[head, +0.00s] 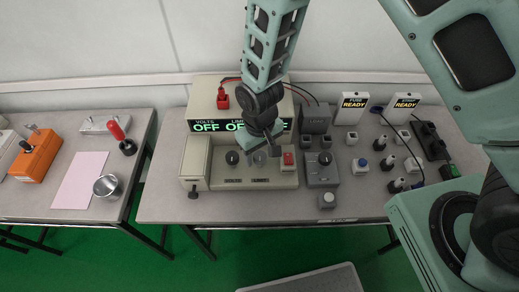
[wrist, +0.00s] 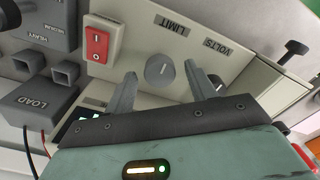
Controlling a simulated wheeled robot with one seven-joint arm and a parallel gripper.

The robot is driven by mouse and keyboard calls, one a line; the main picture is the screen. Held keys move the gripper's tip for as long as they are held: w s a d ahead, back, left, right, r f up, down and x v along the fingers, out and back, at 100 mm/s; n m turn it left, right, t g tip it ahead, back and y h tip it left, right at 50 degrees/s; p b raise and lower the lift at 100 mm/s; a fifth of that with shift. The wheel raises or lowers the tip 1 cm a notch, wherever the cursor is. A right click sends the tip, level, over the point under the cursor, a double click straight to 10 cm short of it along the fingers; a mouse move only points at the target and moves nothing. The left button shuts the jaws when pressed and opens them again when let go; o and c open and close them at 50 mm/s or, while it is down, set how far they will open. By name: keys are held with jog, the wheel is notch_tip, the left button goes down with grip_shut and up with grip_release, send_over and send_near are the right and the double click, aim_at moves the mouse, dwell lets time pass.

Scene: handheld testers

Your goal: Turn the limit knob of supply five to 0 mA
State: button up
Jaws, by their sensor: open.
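The beige supply (head: 220,100) stands on the middle table, its display (head: 206,127) reading OFF for both volts and limit. The limit knob (head: 259,158) is grey and round, between the volts knob (head: 232,158) and a red switch (head: 288,158). In the wrist view the limit knob (wrist: 159,70) carries a short white line, with the LIMIT label (wrist: 171,25) above it. My gripper (wrist: 161,76) is open, one finger on each side of the limit knob in the picture. I cannot tell whether they touch it. The right finger partly hides the volts knob. No supply number is readable.
A red rocker switch (wrist: 97,45) and a grey LOAD box (wrist: 42,105) sit near the fingers. A grey tester (head: 322,170) is right of the supply. Two signs reading READY (head: 354,103) stand behind small knobs and buttons. A metal cup (head: 107,186) is on the left table.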

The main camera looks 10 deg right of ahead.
aim_at(260, 155)
jog(key=shift+r, duration=0.1)
notch_tip(260, 155, up, 17)
jog(key=b, duration=0.1)
jog(key=shift+r, duration=0.15)
dwell(0.6)
jog(key=s+d+r+n, duration=0.1)
jog(key=s+d+r, duration=0.1)
jog(key=s, duration=0.6)
jog(key=s+d+r+n, duration=0.2)
jog(key=s+d+r, duration=0.1)
jog(key=s, duration=0.6)
jog(key=shift+s+r+y, duration=0.15)
jog(key=shift+r+y, duration=0.15)
jog(key=shift+r, duration=0.15)
